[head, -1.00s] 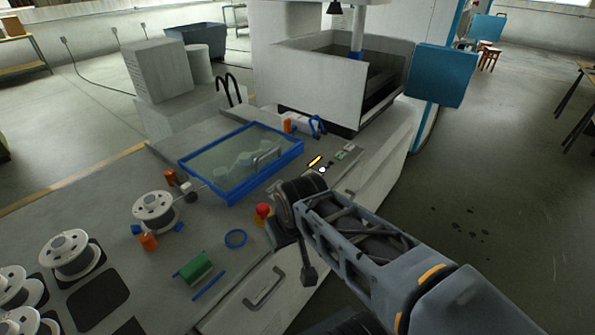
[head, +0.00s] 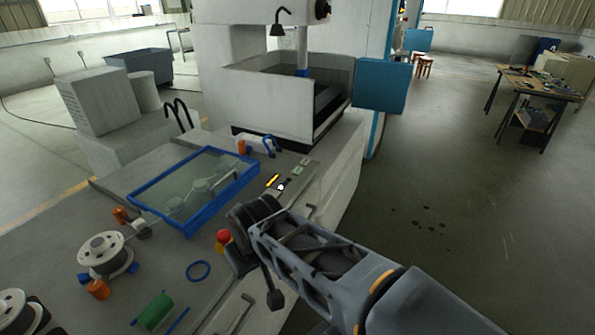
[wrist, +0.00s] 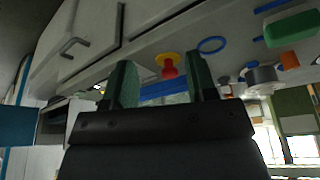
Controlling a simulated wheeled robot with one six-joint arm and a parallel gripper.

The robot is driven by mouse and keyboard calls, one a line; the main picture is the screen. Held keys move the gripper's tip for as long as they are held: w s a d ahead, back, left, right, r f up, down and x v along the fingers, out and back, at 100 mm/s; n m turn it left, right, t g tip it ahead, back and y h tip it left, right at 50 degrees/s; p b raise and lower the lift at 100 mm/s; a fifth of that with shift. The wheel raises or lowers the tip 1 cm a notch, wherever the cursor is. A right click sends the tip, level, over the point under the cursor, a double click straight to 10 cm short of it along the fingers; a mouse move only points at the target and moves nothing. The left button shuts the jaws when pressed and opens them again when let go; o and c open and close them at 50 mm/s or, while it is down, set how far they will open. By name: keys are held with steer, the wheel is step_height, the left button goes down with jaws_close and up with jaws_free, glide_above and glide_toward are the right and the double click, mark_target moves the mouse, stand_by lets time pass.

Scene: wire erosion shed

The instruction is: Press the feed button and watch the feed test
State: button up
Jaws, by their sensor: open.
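A small control strip lies on the bench right of the blue-framed clear cover (head: 195,185). It carries a lit yellow bar (head: 272,181) and a round white button (head: 281,187); no label is readable, so I cannot tell which control is the feed button. A red mushroom button (head: 223,236) on a yellow base stands nearer, beside my arm; it also shows in the wrist view (wrist: 169,70). My gripper (wrist: 158,65) has its two dark green fingers apart, with nothing between them. Its fingertips are not clear in the head view.
The white machine with an open tank (head: 270,95) and a blue door (head: 382,87) stands behind the strip. A wire spool (head: 103,252), a blue ring (head: 199,271) and a green block (head: 155,311) lie on the bench.

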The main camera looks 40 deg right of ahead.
jaws_close()
stand_by(1.4)
